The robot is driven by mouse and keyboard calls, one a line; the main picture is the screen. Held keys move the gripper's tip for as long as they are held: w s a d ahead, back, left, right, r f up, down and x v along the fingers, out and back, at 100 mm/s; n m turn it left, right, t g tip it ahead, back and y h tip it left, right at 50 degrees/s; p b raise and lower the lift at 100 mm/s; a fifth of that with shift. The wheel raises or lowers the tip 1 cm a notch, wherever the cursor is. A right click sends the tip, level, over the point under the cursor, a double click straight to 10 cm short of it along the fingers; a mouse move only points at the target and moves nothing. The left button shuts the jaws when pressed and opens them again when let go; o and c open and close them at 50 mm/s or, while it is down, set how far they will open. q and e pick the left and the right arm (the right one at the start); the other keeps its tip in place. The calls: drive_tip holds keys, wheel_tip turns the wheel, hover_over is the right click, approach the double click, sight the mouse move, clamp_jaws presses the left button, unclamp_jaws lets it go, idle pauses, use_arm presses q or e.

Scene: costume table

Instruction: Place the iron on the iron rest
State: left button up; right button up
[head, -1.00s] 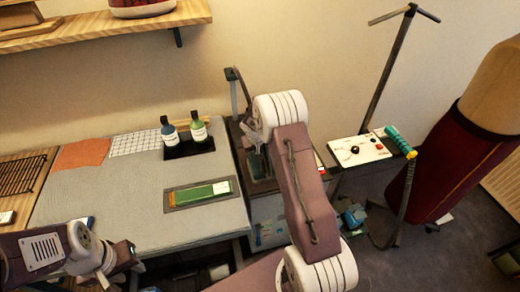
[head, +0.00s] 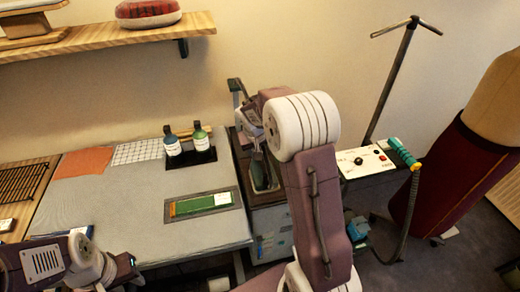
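My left gripper (head: 128,268) is at the lower left, by the front edge of the grey-topped table; its fingers are too small and dark to tell their opening. My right arm rises through the middle and bends away over a cabinet; its own links largely cover its gripper, whose fingers I cannot make out. A dark, greenish object (head: 262,172) shows in a dark tray-like recess on the cabinet, below the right forearm. I cannot tell whether it is the iron, or whether the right gripper touches it. A black wire rack (head: 22,180) lies at the far left; I cannot identify the iron rest.
Two bottles (head: 173,147) stand on a black tray at the table's back right. A green item (head: 203,203) lies on a grey mat. A control panel (head: 364,160) with a teal-handled hose (head: 403,152) and a maroon dress form (head: 450,180) stand right. The table's middle is clear.

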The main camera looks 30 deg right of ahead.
drive_tip(key=s+a+f+g+y, duration=0.1)
drive_tip(key=s+a, duration=0.3)
drive_tip(key=s, duration=0.3)
drive_tip(key=s+a+f+n+y, duration=0.1)
drive_tip(key=s+a, duration=0.3)
drive_tip(key=s, duration=0.4)
drive_tip(key=s+a+f+n+g+y, duration=0.1)
drive_tip(key=s+a+f, duration=0.1)
drive_tip(key=s+a, duration=0.2)
drive_tip(key=s, duration=0.3)
drive_tip(key=shift+s+a+f+g, duration=0.15)
drive_tip(key=shift+a+f+g, duration=0.1)
drive_tip(key=shift+f+g, duration=0.05)
